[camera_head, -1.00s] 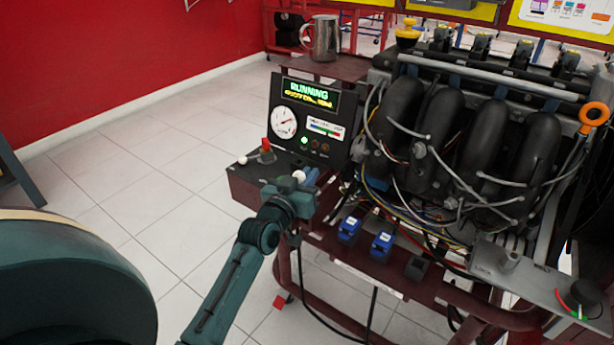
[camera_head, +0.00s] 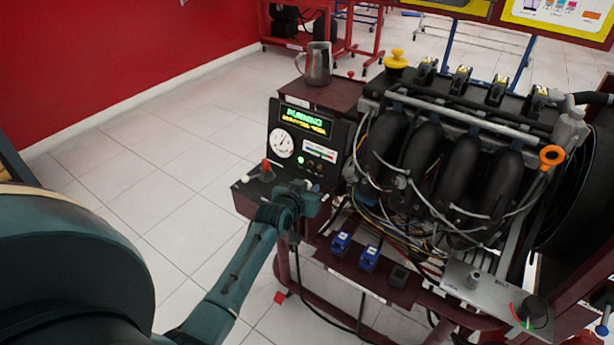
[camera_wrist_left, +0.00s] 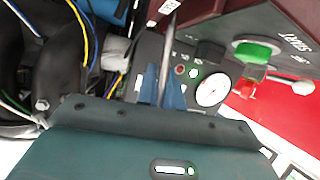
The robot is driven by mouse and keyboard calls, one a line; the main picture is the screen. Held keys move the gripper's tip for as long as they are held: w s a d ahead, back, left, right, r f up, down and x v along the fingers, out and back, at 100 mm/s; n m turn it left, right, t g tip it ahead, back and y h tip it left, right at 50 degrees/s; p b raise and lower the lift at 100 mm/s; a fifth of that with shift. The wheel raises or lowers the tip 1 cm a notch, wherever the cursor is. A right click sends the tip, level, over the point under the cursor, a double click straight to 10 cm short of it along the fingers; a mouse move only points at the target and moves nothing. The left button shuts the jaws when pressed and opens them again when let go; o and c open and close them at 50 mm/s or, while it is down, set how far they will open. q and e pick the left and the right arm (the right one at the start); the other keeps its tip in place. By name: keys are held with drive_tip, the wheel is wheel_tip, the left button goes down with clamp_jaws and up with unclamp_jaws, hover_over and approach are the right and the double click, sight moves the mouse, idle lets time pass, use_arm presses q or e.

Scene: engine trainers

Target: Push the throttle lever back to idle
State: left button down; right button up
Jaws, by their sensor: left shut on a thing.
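The throttle lever (camera_wrist_left: 167,48) shows in the left wrist view as a slim metal rod between my blue fingertips. My left gripper (camera_wrist_left: 161,92) is shut on it. In the head view my left gripper (camera_head: 309,198) is at the right part of the control box, below the display panel, and hides the lever there. The display (camera_head: 304,122) reads RUNNING in green. A round white gauge (camera_head: 282,144) sits below it and also shows in the left wrist view (camera_wrist_left: 212,90). My right gripper is out of view.
The engine (camera_head: 430,150) with black intake pipes and loose wiring stands right of the box. A red lever (camera_head: 266,167) and a green button (camera_wrist_left: 255,50) are on the box. Blue connectors (camera_head: 340,243) sit in front. A metal jug (camera_head: 318,64) stands behind.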

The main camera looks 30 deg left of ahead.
use_arm(q)
drive_tip(key=shift+w+a+r+g+p, duration=0.15)
drive_tip(key=shift+w+r+p, duration=0.1)
drive_tip(key=shift+r+p, duration=0.2)
drive_tip(key=shift+w+d+r+g+p, duration=0.15)
drive_tip(key=shift+w+r+p, duration=0.15)
drive_tip(key=shift+r, duration=0.25)
drive_tip(key=w+g+p, duration=0.1)
drive_tip(key=w+f+g+p, duration=0.1)
drive_tip(key=w+g+p, duration=0.1)
drive_tip(key=p, duration=0.1)
drive_tip(key=shift+f+g, duration=0.25)
drive_tip(key=shift+g, duration=0.05)
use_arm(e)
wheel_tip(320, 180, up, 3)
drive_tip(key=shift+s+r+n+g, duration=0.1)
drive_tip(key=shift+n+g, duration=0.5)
use_arm(q)
drive_tip(key=shift+w, duration=0.2)
drive_tip(key=c, duration=1.5)
unclamp_jaws()
drive_tip(key=shift+d+f, duration=0.1)
drive_tip(key=shift+f, duration=0.1)
drive_tip(key=shift+s+f, duration=0.1)
